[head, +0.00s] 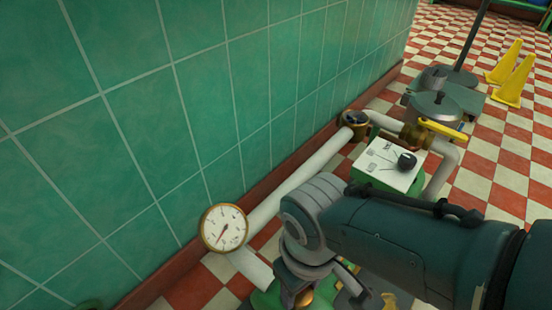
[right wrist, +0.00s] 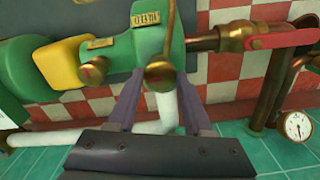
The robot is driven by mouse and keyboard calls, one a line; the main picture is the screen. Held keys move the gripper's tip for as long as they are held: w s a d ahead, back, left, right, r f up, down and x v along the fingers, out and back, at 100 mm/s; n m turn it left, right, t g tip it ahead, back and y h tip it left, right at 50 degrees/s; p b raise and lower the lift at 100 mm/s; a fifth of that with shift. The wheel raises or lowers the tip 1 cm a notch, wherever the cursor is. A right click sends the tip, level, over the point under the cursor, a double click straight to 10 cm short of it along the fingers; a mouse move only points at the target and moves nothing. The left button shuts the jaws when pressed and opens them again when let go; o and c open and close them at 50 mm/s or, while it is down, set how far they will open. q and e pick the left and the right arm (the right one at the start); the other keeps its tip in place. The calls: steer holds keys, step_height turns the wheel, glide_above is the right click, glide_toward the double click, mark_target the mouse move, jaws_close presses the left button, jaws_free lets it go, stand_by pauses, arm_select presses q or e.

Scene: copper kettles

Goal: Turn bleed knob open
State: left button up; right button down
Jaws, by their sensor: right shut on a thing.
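The bleed knob looks to be the small round brass knob (right wrist: 160,76) on the green valve body (right wrist: 152,42) in the right wrist view. My right gripper (right wrist: 160,88) reaches up to it with one finger on each side and is shut on it. In the head view my right gripper (head: 302,288) points down at the lower middle, and a bit of brass (head: 304,298) shows at its tip. The arm hides most of the green body there. My left gripper is not in view.
A round gauge (head: 225,227) stands at the green tiled wall (head: 150,130). A white pipe (head: 300,182) runs along the wall. A yellow lever (head: 442,130) and a white panel with a black knob (head: 388,164) lie beyond my arm. Yellow floor signs (head: 513,80) stand far right.

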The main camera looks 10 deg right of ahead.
steer(key=shift+c, duration=1.5)
jaws_free()
step_height(320, 180, up, 10)
steer(key=p, duration=0.9)
steer(key=shift+f, duration=0.1)
